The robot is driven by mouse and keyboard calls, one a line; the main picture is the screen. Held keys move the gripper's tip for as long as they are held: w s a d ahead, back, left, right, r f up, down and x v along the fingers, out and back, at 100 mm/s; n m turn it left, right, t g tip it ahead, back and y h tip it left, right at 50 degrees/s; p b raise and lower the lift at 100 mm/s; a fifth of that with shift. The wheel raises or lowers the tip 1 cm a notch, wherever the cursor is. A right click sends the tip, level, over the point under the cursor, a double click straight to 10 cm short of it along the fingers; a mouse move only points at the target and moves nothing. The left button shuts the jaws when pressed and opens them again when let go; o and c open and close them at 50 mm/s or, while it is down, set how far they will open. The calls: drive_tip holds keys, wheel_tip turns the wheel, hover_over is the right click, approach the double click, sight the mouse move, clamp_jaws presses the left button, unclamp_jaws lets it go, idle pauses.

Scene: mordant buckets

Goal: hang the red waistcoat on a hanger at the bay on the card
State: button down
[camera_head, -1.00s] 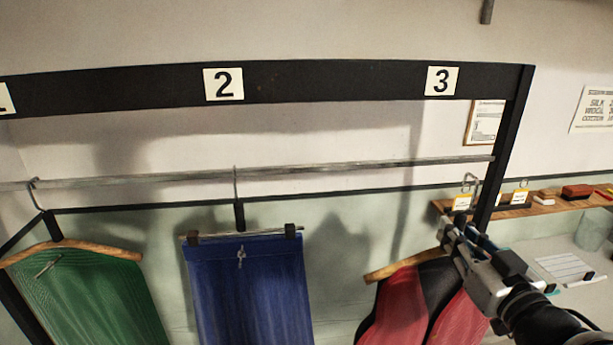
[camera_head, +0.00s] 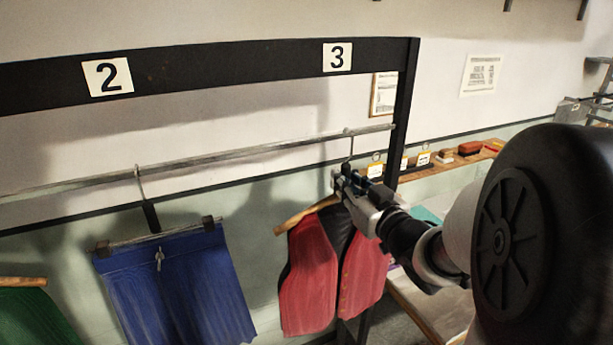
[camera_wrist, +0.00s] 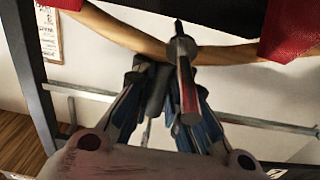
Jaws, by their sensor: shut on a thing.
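The red waistcoat (camera_head: 309,277), with a dark middle, hangs on a wooden hanger (camera_head: 296,217) under the number 3 sign (camera_head: 337,57) in the head view. My gripper (camera_head: 345,183) is shut on the hanger's neck, just above the waistcoat. The hanger's hook (camera_head: 350,146) rises to the metal rail (camera_head: 262,151); its tip appears at or over the rail, but whether it bears on it is unclear. The wrist view shows the wooden hanger (camera_wrist: 130,36), red cloth (camera_wrist: 290,28) and my fingers (camera_wrist: 165,88) at the neck. Which card gives the bay cannot be told.
The black rack post (camera_head: 405,110) stands close right of my gripper. A shelf (camera_head: 450,163) with small tags and blocks is behind it. Rail between trousers and waistcoat is clear.

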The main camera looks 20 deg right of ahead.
drive_tip(key=w+f+b, duration=0.1)
drive_tip(key=w+f, duration=0.1)
drive_tip(key=w, duration=0.4)
drive_tip(key=shift+w+b, duration=0.15)
drive_tip(key=shift+b, duration=0.15)
drive_tip(key=shift+a, duration=0.1)
idle(0.5)
drive_tip(key=c, duration=1.5)
unclamp_jaws()
drive_tip(key=shift+f, duration=0.1)
